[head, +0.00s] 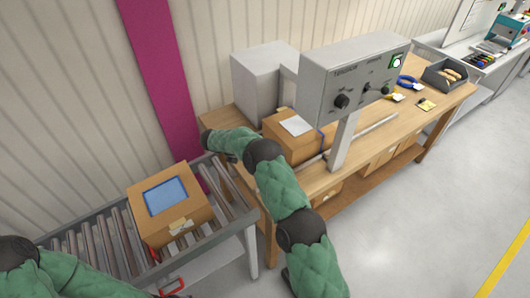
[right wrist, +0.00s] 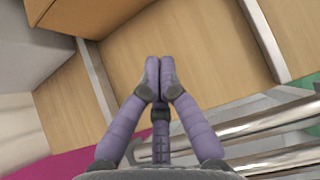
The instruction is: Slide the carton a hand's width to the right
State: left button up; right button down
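A brown carton (head: 145,206) with a blue panel on top sits on the roller conveyor at lower left. A second brown carton (head: 285,139) with a white sheet on top stands on the wooden bench, partly behind the control post. Part of a brown box (right wrist: 75,15) shows at upper left in the right wrist view. My right arm reaches across between the conveyor and the bench carton. My right gripper (right wrist: 159,66) has its purple fingertips together with nothing visible between them, over bare wood. Its fingers are hidden in the head view. My left arm enters at lower left; its gripper is out of frame.
The roller conveyor (head: 102,240) has a raised grey rail. A grey control box (head: 352,75) on a post and a grey cabinet (head: 258,85) rise from the wooden bench (head: 378,138). Pliers and a dark bin (head: 443,76) lie further right. The right floor is clear.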

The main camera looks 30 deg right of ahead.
jog(key=x, duration=0.9)
jog(key=shift+s+d+f, duration=0.1)
jog(key=shift+d+f, duration=0.1)
jog(key=shift+f, duration=0.05)
jog(key=d, duration=0.3)
jog(key=shift+d+f, duration=0.1)
jog(key=shift+w+d, duration=0.2)
jog(key=shift+d, duration=0.25)
pick_arm(q)
jog(key=shift+f, duration=0.1)
jog(key=shift+f, duration=0.1)
pick_arm(e)
jog(key=shift+d, duration=0.1)
